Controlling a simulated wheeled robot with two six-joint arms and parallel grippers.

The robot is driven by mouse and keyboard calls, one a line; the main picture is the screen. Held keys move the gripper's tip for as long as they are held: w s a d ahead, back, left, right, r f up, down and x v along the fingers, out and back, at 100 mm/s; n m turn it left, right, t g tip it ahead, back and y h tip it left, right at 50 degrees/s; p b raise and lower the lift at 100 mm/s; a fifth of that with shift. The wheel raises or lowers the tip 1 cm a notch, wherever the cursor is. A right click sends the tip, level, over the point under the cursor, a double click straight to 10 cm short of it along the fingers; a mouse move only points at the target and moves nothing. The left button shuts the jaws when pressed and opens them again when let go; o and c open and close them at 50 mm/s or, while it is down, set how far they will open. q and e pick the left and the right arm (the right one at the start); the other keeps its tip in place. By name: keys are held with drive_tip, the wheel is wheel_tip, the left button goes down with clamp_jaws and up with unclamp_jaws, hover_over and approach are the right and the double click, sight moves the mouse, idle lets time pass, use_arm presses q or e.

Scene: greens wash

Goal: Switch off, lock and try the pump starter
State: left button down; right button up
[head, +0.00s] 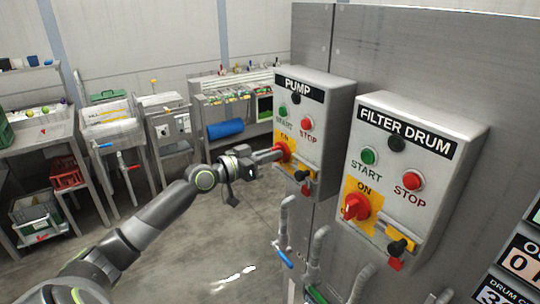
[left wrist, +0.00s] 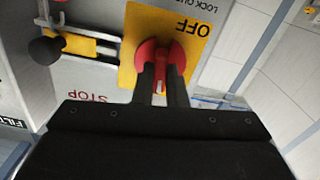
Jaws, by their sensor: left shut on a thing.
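The grey pump starter box (head: 320,95) hangs on the steel cabinet, with a green START button (head: 283,111) and a red STOP button (head: 307,124). My left gripper (head: 276,154) reaches it from the left and is shut on the red rotary switch (left wrist: 160,52), its fingers on either side of the handle. The switch sits on a yellow plate (left wrist: 140,30) marked OFF. Which position the handle points to is hard to tell. A black-knobbed slide (left wrist: 47,50) is beside the switch, with a red piece (head: 307,189) below it. My right gripper is out of view.
The filter drum box (head: 425,120), with a similar red switch (head: 356,206), stands close on the right. Pipes with a blue handle (head: 285,258) are below. Benches and sinks (head: 30,130) line the back left. The floor between is open.

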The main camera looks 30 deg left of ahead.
use_arm(q)
drive_tip(key=shift+w+a+f+n+p, duration=0.1)
drive_tip(key=shift+n+p, duration=1.05)
drive_tip(key=shift+n, duration=2.8)
drive_tip(key=shift+a+f+n+p, duration=0.1)
drive_tip(key=shift+n+p, duration=1)
drive_tip(key=shift+n, duration=3.15)
drive_tip(key=c, duration=1.5)
unclamp_jaws()
